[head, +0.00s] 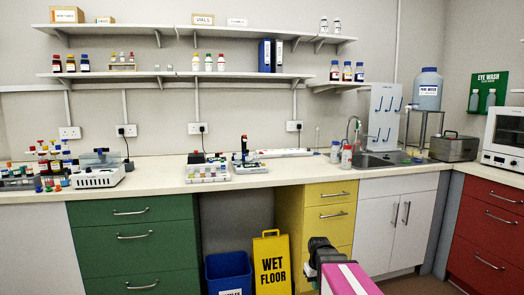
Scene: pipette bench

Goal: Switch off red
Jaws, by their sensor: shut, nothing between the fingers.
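No switch marked red can be made out at this size. Wall sockets line the wall: a far-left one (69,132), a left one (126,130) with a black plug and cord, a middle one (197,128) and a right one (294,126), both with dark plugs. A small dark device (196,158) with a reddish patch stands on the bench below the middle socket. My gripper (318,246) is the dark end of my pink arm, low in front of the yellow drawers, well away from the sockets. It is shut and empty; its fingertips are hard to make out.
The cream bench (150,180) has clear room along its front edge. Bottles and racks crowd its left end. A white tube rack (207,173) stands mid-bench. A wet floor sign (271,263) and a blue bin (229,272) stand below. Red drawers (488,225) are at right.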

